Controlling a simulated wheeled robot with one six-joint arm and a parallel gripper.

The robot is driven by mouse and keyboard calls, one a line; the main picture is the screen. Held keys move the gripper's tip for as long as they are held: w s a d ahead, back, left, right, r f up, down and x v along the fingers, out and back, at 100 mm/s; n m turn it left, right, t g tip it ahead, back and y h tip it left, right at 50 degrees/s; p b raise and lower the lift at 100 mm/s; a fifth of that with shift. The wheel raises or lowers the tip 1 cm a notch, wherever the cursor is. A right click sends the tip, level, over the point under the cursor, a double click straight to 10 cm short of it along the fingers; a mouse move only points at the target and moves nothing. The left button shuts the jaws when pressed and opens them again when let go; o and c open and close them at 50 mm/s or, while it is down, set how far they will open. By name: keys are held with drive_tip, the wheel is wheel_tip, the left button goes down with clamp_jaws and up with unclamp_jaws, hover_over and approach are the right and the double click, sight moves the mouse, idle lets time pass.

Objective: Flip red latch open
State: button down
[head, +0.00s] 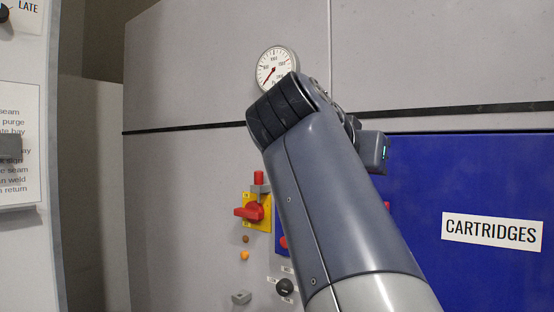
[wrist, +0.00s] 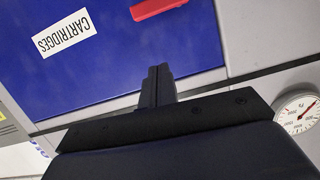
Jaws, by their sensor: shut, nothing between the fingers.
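In the head view my arm hides the gripper fingers and most of the latch area. A small red bit (head: 387,206) shows beside my arm there; I cannot tell whether it is the latch.
The blue panel (head: 460,180) bears a CARTRIDGES label (head: 492,231). A round gauge (head: 276,68) is on the grey wall above. A red rotary handle (head: 248,213) on a yellow plate, an orange button (head: 244,255) and a black knob (head: 285,287) are left of my arm.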

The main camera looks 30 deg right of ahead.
drive_tip(key=shift+v, duration=1.45)
drive_tip(key=shift+d, duration=0.15)
drive_tip(key=x, duration=1)
drive_tip(key=shift+f, duration=0.25)
drive_tip(key=shift+s+r, duration=0.1)
